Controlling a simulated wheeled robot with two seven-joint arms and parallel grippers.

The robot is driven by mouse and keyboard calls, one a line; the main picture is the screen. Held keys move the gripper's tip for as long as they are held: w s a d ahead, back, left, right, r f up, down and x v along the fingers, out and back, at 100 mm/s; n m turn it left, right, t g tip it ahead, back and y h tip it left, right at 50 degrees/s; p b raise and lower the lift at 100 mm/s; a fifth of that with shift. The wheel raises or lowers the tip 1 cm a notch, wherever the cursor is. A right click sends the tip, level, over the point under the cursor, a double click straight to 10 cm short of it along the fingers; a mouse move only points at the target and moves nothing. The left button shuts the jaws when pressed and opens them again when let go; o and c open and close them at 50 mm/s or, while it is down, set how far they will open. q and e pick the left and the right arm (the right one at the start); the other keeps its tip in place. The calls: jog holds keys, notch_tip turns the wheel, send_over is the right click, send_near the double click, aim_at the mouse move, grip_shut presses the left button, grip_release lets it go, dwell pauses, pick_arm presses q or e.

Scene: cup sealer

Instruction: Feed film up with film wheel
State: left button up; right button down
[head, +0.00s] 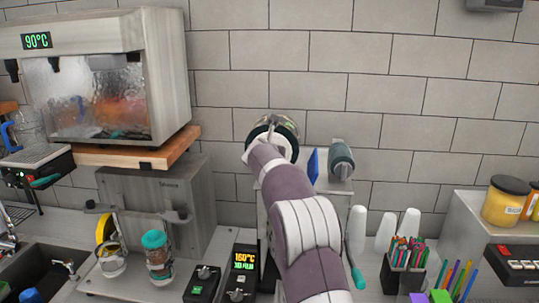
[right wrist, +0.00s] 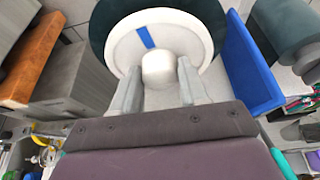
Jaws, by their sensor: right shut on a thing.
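The film wheel (right wrist: 122,48) fills the top middle of the right wrist view. It has a white face with a blue stripe, a dark green rim behind and a pale round knob (right wrist: 158,72) in front. My right gripper (right wrist: 157,80) is shut on the knob, one finger on each side. In the head view the wheel (head: 264,128) shows on top of the sealer, partly hidden by my right arm. A dark green roll (head: 341,158) sits to its right, beyond a blue panel (head: 313,165). The sealer's display (head: 244,258) reads 160°C and NO FILM. My left gripper is not in view.
Left of the sealer stand a grey machine (head: 160,205), a teal-lidded jar (head: 158,258) and a small knob box (head: 203,280). To the right are white bottles (head: 385,232) and a dark pen holder (head: 402,275). A tiled wall closes the back.

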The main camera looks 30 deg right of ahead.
jog(key=shift+f, duration=0.7)
jog(key=c, duration=0.9)
grip_release()
jog(key=shift+c, duration=0.2)
jog(key=o, duration=0.4)
jog(key=shift+r, duration=0.1)
jog(key=shift+c, duration=0.2)
jog(key=shift+s+a+r, duration=0.1)
jog(key=shift+r, duration=0.15)
jog(key=b+v, duration=0.5)
jog(key=v, duration=0.7)
jog(key=shift+s+r, duration=0.15)
jog(key=shift+r, duration=0.1)
jog(key=shift+a, duration=0.1)
